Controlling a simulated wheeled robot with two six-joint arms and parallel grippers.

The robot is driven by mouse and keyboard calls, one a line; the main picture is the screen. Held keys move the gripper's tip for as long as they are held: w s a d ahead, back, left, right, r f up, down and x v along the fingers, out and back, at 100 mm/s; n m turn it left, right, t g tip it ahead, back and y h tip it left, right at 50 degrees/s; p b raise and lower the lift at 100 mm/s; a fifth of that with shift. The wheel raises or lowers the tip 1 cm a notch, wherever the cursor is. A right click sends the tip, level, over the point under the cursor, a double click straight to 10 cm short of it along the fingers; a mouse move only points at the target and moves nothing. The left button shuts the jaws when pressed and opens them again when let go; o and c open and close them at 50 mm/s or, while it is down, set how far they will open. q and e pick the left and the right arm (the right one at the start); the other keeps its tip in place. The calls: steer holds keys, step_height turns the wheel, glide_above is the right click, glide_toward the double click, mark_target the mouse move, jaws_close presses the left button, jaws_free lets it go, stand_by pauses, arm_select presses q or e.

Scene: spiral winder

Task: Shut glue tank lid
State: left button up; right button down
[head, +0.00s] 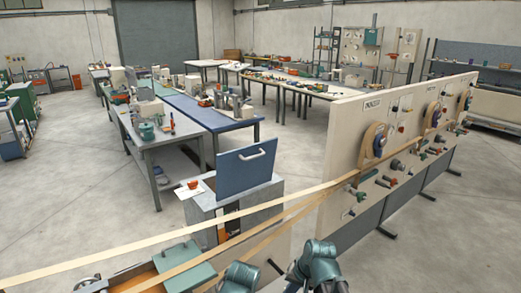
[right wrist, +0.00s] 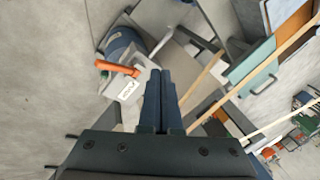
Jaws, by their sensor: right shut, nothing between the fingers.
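A teal lid plate (head: 187,266) with a handle lies at the lower left of the head view, beside an orange-brown tank interior (head: 147,283). I cannot tell how the plate is hinged. My right gripper (right wrist: 160,78) is shut and empty, apart from the plate. My left gripper is not visible; only teal arm parts show at the bottom of the head view.
Tan paper strips (head: 268,204) run across to an upright pale panel (head: 344,135) with reels. A blue panel (head: 246,164) with a white handle stands upright on a grey cabinet (head: 208,208). Beside my right gripper are an orange bar (right wrist: 117,68) and labelled box (right wrist: 130,91).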

steer(key=w+r+m+t+y+p, duration=0.1)
steer(key=w+r+m+t+y, duration=0.4)
steer(key=w+r+m, duration=0.9)
steer(key=w+r+m+t+y+p, duration=0.1)
steer(key=w+r+m+t+y, duration=0.1)
steer(key=w+r+m+t, duration=0.8)
arm_select(q)
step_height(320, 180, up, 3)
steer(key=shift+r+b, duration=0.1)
steer(key=shift+b, duration=0.25)
arm_select(e)
steer(key=w+a+m+g, duration=0.1)
steer(key=w+a, duration=0.3)
steer(key=w, duration=0.4)
steer(key=w+a+g, duration=0.1)
steer(key=w+a, duration=0.3)
steer(key=w, duration=0.4)
steer(key=shift+w+a+f+m+g, duration=0.15)
steer(key=shift+a+f+m+g, duration=0.15)
steer(key=shift+a+m, duration=0.1)
